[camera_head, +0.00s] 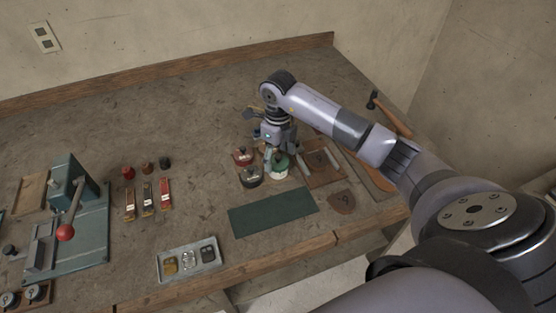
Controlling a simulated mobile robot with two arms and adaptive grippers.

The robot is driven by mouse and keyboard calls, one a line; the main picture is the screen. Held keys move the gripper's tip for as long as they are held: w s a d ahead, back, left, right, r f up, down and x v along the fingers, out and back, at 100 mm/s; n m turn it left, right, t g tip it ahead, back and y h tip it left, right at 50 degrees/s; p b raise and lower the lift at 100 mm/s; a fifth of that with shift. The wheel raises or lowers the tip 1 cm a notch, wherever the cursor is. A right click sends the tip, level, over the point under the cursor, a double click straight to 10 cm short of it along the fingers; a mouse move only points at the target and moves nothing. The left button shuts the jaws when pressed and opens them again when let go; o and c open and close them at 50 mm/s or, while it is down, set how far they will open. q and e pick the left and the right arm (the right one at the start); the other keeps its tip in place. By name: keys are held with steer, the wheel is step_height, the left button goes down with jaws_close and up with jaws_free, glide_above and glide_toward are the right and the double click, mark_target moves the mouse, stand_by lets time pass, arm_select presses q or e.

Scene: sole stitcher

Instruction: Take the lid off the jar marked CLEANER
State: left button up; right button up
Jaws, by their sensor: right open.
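A small group of jars stands on the bench right of centre. My left gripper is not in view.
A dark green mat (273,212) lies in front of the jars. A wooden board (324,168) lies to their right, and a hammer (391,116) farther back. A metal tray (190,262) sits near the front edge. A press with a red-knobbed lever (65,232) stands at left.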

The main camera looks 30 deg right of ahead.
steer(key=shift+s, duration=0.15)
steer(key=c, duration=1.5)
